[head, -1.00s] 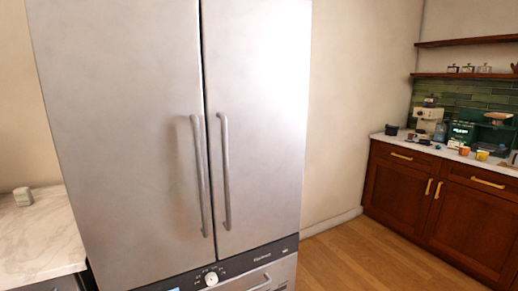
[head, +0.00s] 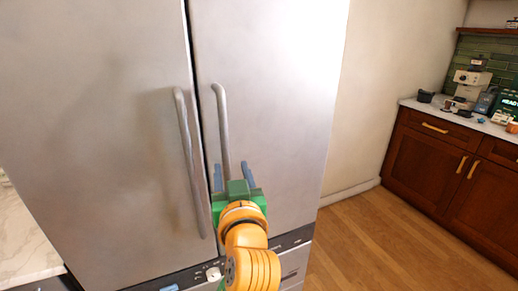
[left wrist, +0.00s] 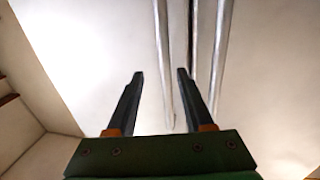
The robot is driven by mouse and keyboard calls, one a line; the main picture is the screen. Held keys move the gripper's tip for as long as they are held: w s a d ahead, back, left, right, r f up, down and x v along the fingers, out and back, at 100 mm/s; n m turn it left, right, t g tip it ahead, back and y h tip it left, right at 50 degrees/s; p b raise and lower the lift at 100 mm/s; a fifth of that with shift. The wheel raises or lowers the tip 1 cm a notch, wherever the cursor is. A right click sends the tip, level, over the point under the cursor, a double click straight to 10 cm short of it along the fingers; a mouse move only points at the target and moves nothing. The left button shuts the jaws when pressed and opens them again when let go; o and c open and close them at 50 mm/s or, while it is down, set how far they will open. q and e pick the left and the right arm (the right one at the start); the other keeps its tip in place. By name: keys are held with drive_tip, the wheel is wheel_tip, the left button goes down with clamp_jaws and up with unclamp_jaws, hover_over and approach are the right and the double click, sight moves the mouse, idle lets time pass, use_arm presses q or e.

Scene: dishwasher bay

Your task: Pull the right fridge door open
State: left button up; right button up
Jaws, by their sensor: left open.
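The right fridge door (head: 275,100) is a tall silver panel. It stands shut beside the left door (head: 100,110). Its long vertical grey handle (head: 222,125) runs near the seam between the doors. My left gripper (head: 233,173) is open and empty, near the lower end of that handle. The gripper hides the handle's lowest part in the head view. In the left wrist view the right door's handle (left wrist: 163,60) appears between the fingertips of my left gripper (left wrist: 160,74); I cannot tell how far apart they are in depth. My right gripper is not in view.
The left door's handle (head: 188,160) is close beside the right one. A control panel with a round knob (head: 213,273) lies below the doors. Wooden cabinets (head: 430,160) with a cluttered counter stand at the right. Open wooden floor (head: 350,240) lies before them.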

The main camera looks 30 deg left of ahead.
sight(226, 158)
use_arm(q)
drive_tip(key=w+a+p, duration=0.1)
drive_tip(key=a, duration=0.1)
drive_tip(key=w+a+r+p, duration=0.1)
drive_tip(key=w+a, duration=0.1)
drive_tip(key=shift+w, duration=0.3)
drive_tip(key=shift+w+a+f, duration=0.2)
drive_tip(key=shift+w+f, duration=0.1)
drive_tip(key=shift+w, duration=0.05)
drive_tip(key=shift+d, duration=0.1)
clamp_jaws()
idle(0.8)
